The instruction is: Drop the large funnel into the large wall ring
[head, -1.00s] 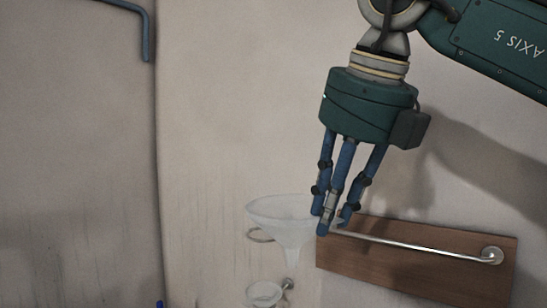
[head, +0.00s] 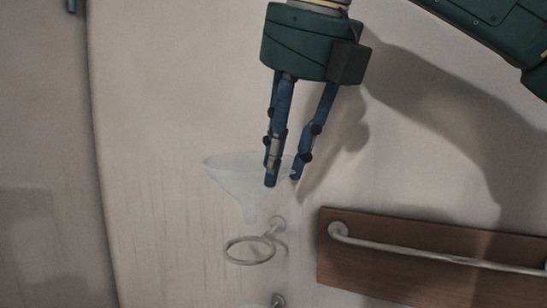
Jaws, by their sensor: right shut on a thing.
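The large funnel (head: 235,180) is pale and translucent, upright with its spout pointing down. My right gripper (head: 282,181) is shut on the right side of its rim. The large wall ring (head: 250,263) is a metal hoop on a short wall mount, below the funnel. The spout tip shows just above the ring's far edge in the picture, and the funnel appears clear of the ring. How far the spout is from the wall compared with the ring, I cannot tell. My left gripper is not in view.
A wooden board (head: 400,258) with a metal rail (head: 440,258) is on the wall to the right. Another wall mount (head: 278,300) with a pale rim beside it is cut off at the bottom edge. The wall left of the funnel is bare.

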